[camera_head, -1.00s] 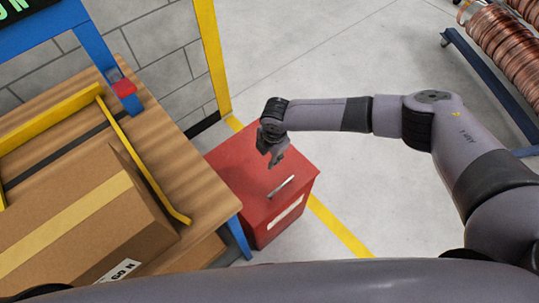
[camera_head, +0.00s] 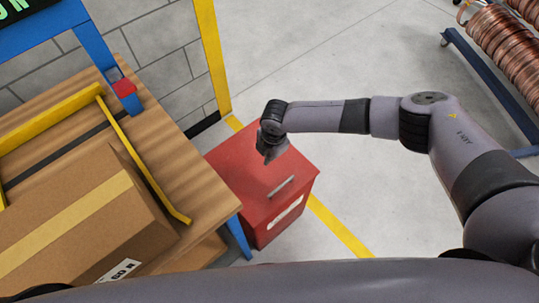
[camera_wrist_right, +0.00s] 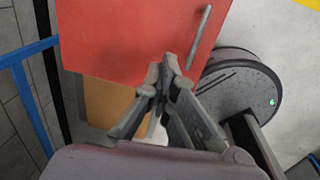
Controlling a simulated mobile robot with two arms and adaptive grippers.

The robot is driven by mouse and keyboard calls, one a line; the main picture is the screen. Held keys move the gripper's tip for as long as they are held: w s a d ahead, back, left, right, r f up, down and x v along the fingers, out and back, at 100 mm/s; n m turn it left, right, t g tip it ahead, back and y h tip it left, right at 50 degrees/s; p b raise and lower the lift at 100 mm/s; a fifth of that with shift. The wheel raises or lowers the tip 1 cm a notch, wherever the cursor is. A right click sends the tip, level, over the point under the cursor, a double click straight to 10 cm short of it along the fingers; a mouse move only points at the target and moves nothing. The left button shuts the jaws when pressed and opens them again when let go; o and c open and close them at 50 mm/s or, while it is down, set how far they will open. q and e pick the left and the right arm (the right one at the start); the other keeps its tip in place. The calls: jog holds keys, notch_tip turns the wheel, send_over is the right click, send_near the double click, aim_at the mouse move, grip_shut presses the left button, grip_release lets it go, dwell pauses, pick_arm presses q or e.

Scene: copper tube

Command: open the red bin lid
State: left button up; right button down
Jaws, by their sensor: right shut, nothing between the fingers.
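The red bin (camera_head: 265,205) stands on the floor beside the workbench, with its lid (camera_head: 240,165) closed. A grey bar handle (camera_head: 281,186) lies on the lid near its front edge, and a white label is on the front face. My right gripper (camera_head: 268,158) is above the lid, behind and left of the handle, pointing down. In the right wrist view its fingers (camera_wrist_right: 168,62) are together and empty, with the handle (camera_wrist_right: 199,37) apart from them to the upper right. The lid (camera_wrist_right: 130,35) fills the top there. My left gripper is not in view.
A wooden workbench (camera_head: 165,140) with a cardboard box (camera_head: 85,225) and yellow rails stands left of the bin. A yellow post (camera_head: 211,60) rises behind it. Copper coils (camera_head: 500,40) on a blue rack are at the upper right. Open floor (camera_head: 320,70) lies behind the arm.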

jog(key=c, duration=2.4)
grip_release()
jog(key=c, duration=1.7)
grip_release()
jog(key=r, duration=0.8)
jog(key=s+d+r, duration=0.1)
jog(key=r, duration=0.3)
